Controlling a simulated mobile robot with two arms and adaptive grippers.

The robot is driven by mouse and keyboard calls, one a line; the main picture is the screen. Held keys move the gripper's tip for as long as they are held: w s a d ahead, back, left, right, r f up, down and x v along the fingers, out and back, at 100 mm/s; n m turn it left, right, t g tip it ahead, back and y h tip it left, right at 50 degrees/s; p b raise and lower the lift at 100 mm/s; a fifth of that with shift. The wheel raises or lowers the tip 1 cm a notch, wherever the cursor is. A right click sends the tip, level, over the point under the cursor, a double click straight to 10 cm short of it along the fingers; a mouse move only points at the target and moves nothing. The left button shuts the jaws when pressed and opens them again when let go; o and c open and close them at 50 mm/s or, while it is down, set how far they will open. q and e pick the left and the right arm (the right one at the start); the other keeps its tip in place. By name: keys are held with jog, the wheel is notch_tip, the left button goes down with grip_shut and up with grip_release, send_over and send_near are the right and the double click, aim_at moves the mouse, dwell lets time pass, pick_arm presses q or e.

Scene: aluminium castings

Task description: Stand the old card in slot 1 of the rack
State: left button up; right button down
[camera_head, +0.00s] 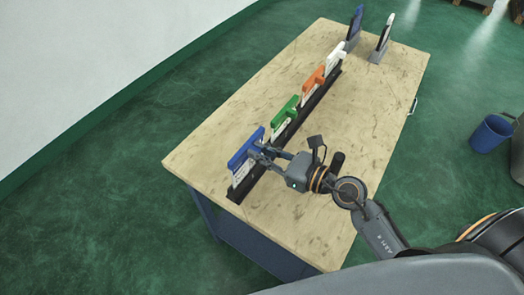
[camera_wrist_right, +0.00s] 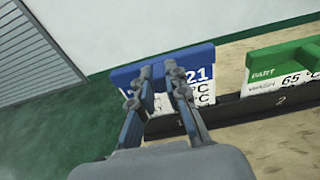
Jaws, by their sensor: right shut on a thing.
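A white card with a blue top bar (camera_head: 243,151) stands upright at the near end of the long black rack (camera_head: 260,171). My right gripper (camera_head: 257,150) is shut on its blue bar. In the right wrist view the fingers (camera_wrist_right: 159,72) grip the bar of this card (camera_wrist_right: 202,78), with "21" showing beside them. The card's lower edge is at the rack (camera_wrist_right: 232,110); I cannot tell whether it is fully seated. The fingers hide part of its print. No word "old" is readable. My left gripper is out of view.
Green (camera_head: 283,115), orange (camera_head: 313,83) and white (camera_head: 335,58) cards stand farther along the rack. A "2" shows below the green card. A blue card (camera_head: 356,23) and a white card (camera_head: 385,33) stand in separate holders at the back. The table's right side (camera_head: 365,115) is clear.

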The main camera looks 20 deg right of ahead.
jog(key=shift+f+b, duration=1.1)
jog(key=shift+f, duration=0.3)
jog(key=c, duration=1.3)
grip_release()
jog(key=shift+o, duration=0.2)
jog(key=v, duration=1.2)
jog(key=shift+d, duration=0.1)
